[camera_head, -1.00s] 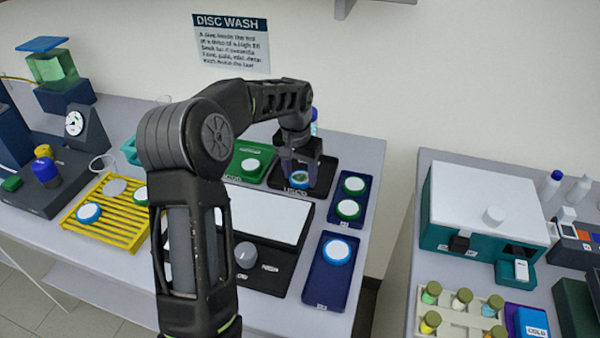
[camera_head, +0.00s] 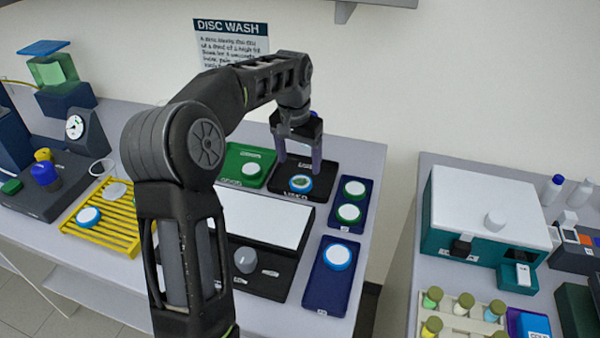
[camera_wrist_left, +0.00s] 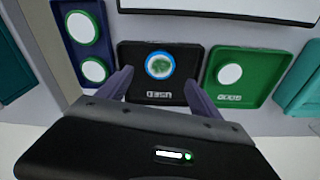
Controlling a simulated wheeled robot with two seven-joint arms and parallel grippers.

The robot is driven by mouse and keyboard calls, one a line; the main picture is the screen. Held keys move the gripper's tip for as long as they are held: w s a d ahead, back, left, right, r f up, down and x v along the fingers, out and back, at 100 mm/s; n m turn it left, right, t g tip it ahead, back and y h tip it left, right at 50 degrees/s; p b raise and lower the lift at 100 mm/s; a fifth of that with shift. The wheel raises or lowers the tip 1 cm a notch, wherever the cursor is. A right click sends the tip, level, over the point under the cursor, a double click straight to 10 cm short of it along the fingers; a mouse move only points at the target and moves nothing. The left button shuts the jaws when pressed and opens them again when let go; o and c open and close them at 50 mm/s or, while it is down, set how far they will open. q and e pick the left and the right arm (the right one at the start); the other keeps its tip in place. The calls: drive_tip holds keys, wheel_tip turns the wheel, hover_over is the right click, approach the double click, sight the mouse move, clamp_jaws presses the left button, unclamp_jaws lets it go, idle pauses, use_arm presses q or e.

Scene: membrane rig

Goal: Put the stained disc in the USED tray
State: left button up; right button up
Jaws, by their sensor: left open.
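The stained disc (camera_head: 301,184), with a blue rim and a greenish blotched centre, lies in the black USED tray (camera_head: 318,190). In the left wrist view the stained disc (camera_wrist_left: 160,65) rests toward the far side of the USED tray (camera_wrist_left: 140,86), whose label shows. My left gripper (camera_head: 299,163) is open and empty above the tray, its fingers apart from the disc. In the left wrist view its two fingers (camera_wrist_left: 158,88) stand on either side of the tray's near part. My right gripper is not in view.
A green tray (camera_head: 262,177) with a white disc stands left of the USED tray. A dark blue tray (camera_head: 336,222) with two green-rimmed discs is at its right. A yellow rack (camera_head: 118,238) and another blue tray (camera_head: 318,290) hold blue-rimmed discs. A separate bench with equipment is further right.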

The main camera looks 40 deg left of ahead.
use_arm(q)
drive_tip(key=r, duration=0.5)
drive_tip(key=shift+s+d+r, duration=0.1)
drive_tip(key=shift+s+r, duration=0.05)
drive_tip(key=shift+s, duration=0.15)
idle(0.5)
